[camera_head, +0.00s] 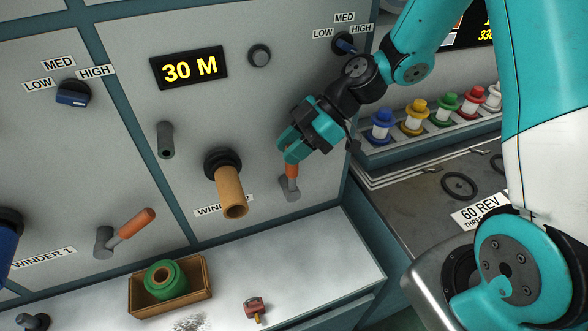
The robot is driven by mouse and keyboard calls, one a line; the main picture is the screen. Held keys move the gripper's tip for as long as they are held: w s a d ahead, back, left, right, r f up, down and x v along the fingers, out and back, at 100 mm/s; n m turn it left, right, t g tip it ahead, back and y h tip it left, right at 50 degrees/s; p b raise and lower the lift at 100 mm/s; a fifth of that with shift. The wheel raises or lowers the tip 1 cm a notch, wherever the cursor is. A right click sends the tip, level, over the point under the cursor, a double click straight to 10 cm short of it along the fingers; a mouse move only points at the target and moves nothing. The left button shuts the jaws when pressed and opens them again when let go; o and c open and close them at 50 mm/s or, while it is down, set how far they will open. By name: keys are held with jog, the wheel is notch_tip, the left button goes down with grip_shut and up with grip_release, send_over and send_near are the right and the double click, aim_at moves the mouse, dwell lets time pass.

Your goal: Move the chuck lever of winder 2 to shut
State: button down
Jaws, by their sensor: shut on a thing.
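The chuck lever (290,187) of winder 2 is at the lower right of the middle panel. It has a grey hub and an orange grip that points up, close to upright. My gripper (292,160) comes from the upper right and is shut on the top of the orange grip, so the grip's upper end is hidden. The winder label (207,210) beside it is partly covered by the tan core on the black chuck (229,185), so its number does not show.
Left of it, the winder 1 lever (130,226) leans to the right. A wooden box (205,283) with a green tape roll (165,280) and a small red piece (254,307) lie on the shelf below. Colored spools (414,118) stand at the right.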

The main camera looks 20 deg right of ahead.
jog(key=shift+d+f+b, duration=0.15)
jog(key=shift+d+b, duration=0.15)
jog(key=shift+d, duration=0.7)
jog(key=shift+d+f+b, duration=0.15)
jog(key=shift+d+b, duration=0.15)
jog(key=shift+d, duration=0.65)
jog(key=shift+d+f+b, duration=0.4)
jog(key=shift+d+b, duration=0.1)
jog(key=shift+d, duration=0.35)
jog(key=shift+d+f+b, duration=0.35)
jog(key=shift+d+b, duration=0.1)
jog(key=shift+d, duration=0.4)
jog(key=shift+d+f, duration=0.1)
jog(key=shift+d+f+b, duration=1.15)
jog(key=shift+d+b, duration=0.05)
jog(key=shift+d, duration=0.2)
